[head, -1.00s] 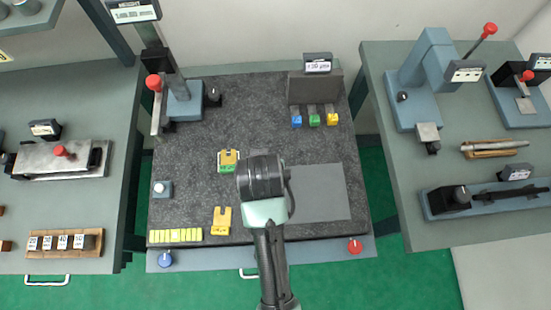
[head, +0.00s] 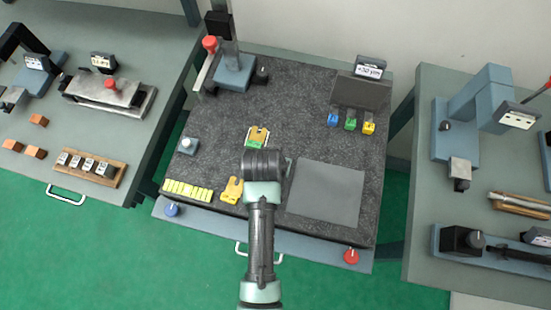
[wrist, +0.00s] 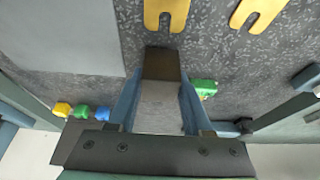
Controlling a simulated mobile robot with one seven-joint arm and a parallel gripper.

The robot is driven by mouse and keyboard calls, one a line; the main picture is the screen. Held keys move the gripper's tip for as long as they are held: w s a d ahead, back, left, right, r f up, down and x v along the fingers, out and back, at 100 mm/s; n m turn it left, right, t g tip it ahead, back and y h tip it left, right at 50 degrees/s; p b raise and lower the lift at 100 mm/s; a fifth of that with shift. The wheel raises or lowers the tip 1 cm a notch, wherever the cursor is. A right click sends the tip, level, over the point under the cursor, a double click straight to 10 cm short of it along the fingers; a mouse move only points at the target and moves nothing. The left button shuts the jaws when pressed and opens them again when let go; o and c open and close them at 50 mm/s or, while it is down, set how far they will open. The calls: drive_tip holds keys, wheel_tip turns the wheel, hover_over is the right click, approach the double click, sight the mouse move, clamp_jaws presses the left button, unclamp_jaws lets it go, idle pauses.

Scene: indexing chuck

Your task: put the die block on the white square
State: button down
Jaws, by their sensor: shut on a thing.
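My gripper (wrist: 158,92) is shut on a grey block with a dark brown end (wrist: 162,64), probably the die block. The block sits between the two blue fingers, above the dark speckled plate. In the head view, my wrist hides the fingers and the held block. It is over the middle of the plate, left of a flat grey square (head: 325,194). Part of that grey square also shows at upper left in the wrist view (wrist: 70,35). I cannot make out a clearly white square in either view.
A yellow-and-green piece (head: 257,136) and a yellow forked piece (head: 232,190) lie close to my wrist. A blue stand (head: 235,70) and coloured tabs (head: 350,123) are at the back. The grey square's surface is clear.

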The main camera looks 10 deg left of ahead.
drive_tip(key=shift+f, duration=0.15)
drive_tip(key=shift+f, duration=0.15)
drive_tip(key=shift+c, duration=1.6)
unclamp_jaws()
